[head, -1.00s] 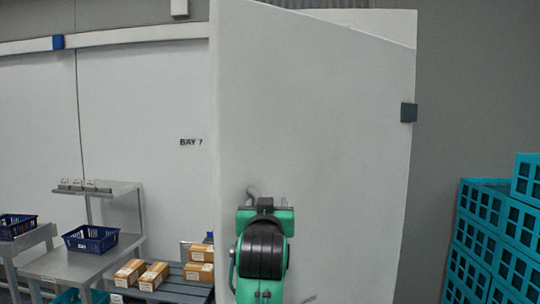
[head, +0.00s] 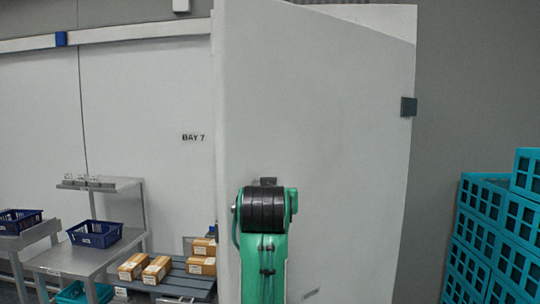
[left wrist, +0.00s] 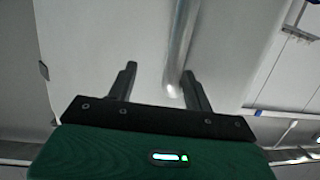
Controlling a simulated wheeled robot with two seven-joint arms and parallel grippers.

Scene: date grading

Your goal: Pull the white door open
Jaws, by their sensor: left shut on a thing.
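The white door (head: 330,120) fills the middle of the head view. It stands swung out at an angle, with a dark hinge (head: 409,107) on its right edge. In the left wrist view, a shiny metal bar handle (left wrist: 181,45) runs down between the fingers of my left gripper (left wrist: 158,78), near the right finger. The gripper is shut on the handle. In the head view my green and black left wrist hides the handle and most of the gripper. My right gripper is not in view.
Teal crates (head: 485,235) are stacked at the right. At the left are a steel table (head: 75,262) with a blue basket (head: 95,234), and a dark slatted surface (head: 190,283) with several cartons (head: 157,268).

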